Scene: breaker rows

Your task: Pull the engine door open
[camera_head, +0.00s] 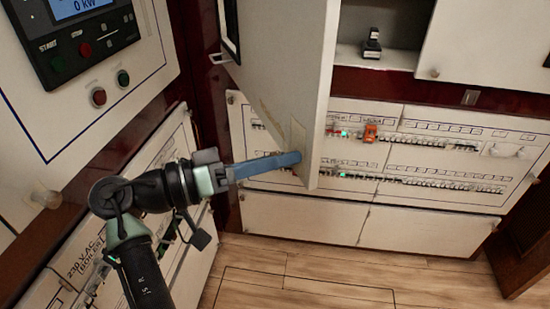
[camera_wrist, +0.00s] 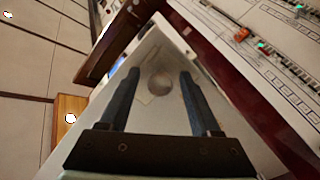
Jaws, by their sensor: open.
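A white cabinet door (camera_head: 285,75) stands swung out from the cabinet at an angle, above the breaker rows; I take it for the engine door. In the wrist view the door panel (camera_wrist: 204,92) fills the middle, with a round knob (camera_wrist: 160,85) on it. My gripper (camera_head: 298,158) is at the door's lower corner in the head view. In the wrist view my gripper (camera_wrist: 155,73) is open, with one finger on each side of the knob. I cannot tell whether the fingers touch the panel. The knob is hidden in the head view.
A panel with breaker rows (camera_head: 425,140) lies behind the door, with an orange part (camera_head: 370,132) on it. An open shelf (camera_head: 380,55) holds a small dark object (camera_head: 372,42). A control panel (camera_head: 85,40) stands at left. The wooden floor (camera_head: 300,275) is clear.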

